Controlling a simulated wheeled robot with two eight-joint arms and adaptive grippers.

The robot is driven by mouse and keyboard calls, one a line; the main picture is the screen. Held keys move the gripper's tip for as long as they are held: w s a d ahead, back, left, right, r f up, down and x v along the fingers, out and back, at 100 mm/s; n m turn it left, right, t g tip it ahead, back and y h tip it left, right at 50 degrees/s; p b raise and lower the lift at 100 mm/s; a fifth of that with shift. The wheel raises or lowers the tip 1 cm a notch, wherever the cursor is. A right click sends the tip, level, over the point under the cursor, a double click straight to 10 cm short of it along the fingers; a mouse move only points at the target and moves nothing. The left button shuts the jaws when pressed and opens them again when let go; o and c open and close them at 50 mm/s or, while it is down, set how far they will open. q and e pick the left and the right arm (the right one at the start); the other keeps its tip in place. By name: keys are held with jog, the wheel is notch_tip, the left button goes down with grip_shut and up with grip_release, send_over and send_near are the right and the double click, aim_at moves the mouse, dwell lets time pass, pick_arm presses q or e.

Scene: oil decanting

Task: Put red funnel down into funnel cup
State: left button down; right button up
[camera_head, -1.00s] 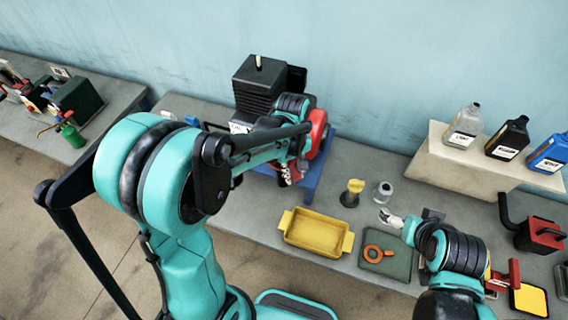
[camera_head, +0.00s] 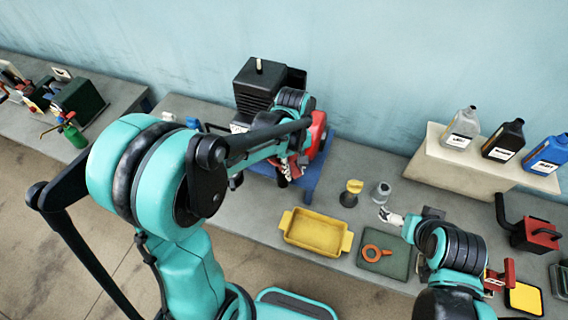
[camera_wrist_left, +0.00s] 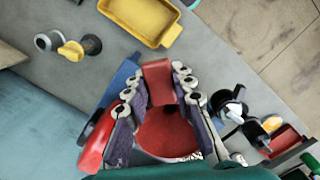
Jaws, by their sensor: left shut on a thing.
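My left gripper (camera_head: 287,176) is low in front of the engine, seen small and partly hidden by my arm in the head view. In the left wrist view its two fingers (camera_wrist_left: 158,95) stand on either side of a red piece, the red funnel (camera_wrist_left: 168,130). A flat red tab rises between the fingertips and a round red part lies below it. The funnel is hard to make out in the head view.
The engine (camera_head: 258,88) with its red housing stands on a blue stand at the back. A yellow tray (camera_head: 314,231), a clear jar (camera_head: 381,192) and a green mat (camera_head: 392,266) with an orange ring (camera_head: 374,253) lie on the bench. Small dark tools (camera_wrist_left: 235,108) crowd the wrist view's right.

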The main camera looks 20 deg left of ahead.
pick_arm(q)
jog(key=shift+r+p, duration=1.55)
jog(key=shift+r, duration=1.05)
pick_arm(e)
notch_tip(320, 180, up, 4)
jog(key=shift+f, duration=0.25)
pick_arm(q)
jog(key=shift+f, duration=0.15)
